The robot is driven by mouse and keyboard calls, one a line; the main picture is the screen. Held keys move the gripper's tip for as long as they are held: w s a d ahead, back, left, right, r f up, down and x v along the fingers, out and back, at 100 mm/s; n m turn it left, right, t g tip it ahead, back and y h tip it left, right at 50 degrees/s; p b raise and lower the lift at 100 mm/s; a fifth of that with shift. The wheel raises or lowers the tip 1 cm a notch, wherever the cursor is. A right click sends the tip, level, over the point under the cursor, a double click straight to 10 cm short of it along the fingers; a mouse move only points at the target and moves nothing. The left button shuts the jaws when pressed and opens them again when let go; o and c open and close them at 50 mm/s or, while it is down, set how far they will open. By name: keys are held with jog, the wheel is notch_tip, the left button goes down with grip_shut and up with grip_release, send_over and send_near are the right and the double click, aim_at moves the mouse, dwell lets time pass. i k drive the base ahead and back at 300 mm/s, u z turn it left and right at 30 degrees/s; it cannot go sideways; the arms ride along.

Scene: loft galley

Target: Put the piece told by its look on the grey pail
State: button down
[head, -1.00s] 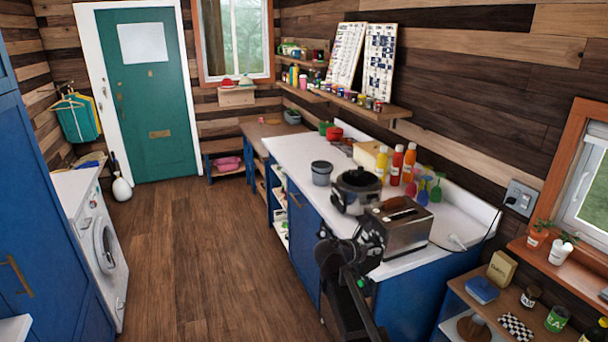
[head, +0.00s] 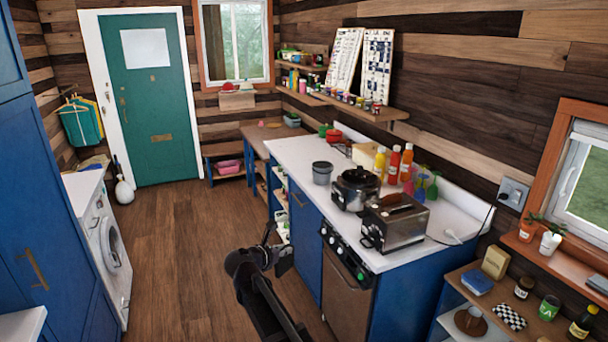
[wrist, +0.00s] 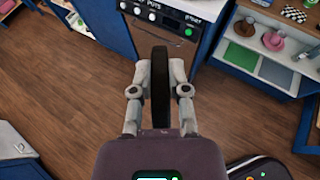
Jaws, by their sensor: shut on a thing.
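The grey pail (head: 322,172) stands upright on the white counter, left of the black cooker. My gripper (head: 282,258) is in front of the counter, over the floor side, below and left of the pail in the head view. In the wrist view my gripper (wrist: 160,92) is shut on a dark, thin piece (wrist: 160,65), seen edge-on between the two fingers. It looks like a black disc or ring, but its face is hidden. The pail is not in the wrist view.
On the white counter (head: 290,150) stand a black cooker (head: 355,188), a steel toaster (head: 395,222) and several bottles. An oven front (head: 345,285) is below. A low shelf (head: 480,318) with small items stands at right. The wooden floor (head: 190,260) at left is clear.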

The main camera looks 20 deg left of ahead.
aim_at(321, 173)
jog(key=u, duration=0.6)
jog(key=i, duration=0.95)
jog(key=u, duration=0.1)
jog(key=k, duration=0.9)
jog(key=z, duration=0.1)
